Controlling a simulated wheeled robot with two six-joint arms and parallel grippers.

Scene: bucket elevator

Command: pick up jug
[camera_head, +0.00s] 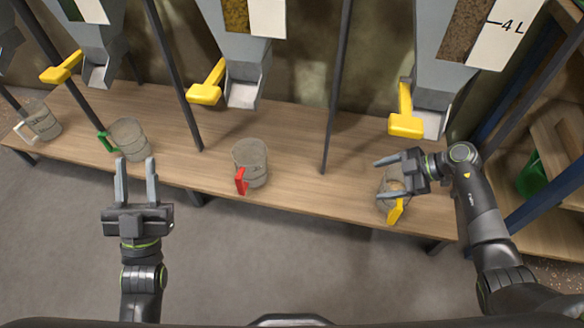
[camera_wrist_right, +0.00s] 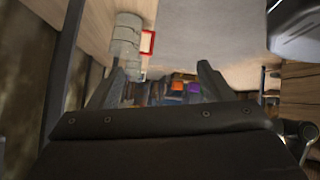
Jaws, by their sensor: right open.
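Several clear jugs stand on a wooden bench (camera_head: 300,190). The white-handled jug (camera_head: 42,120) is far left, then the green-handled jug (camera_head: 131,140) and the red-handled jug (camera_head: 252,165). The red-handled jug also shows in the right wrist view (camera_wrist_right: 127,36). The yellow-handled jug (camera_head: 388,203) is at right, partly hidden behind my right gripper (camera_head: 382,176). That gripper is open, its fingers pointing left over this jug; I cannot tell whether they touch it. My left gripper (camera_head: 136,172) is open and empty, in front of the green-handled jug.
Grey hoppers with yellow levers (camera_head: 207,86) and spouts (camera_head: 243,92) hang above the bench. Dark upright posts (camera_head: 338,90) stand between them. A wooden shelf with a green container (camera_head: 530,178) is at right. The grey floor (camera_head: 250,260) in front is clear.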

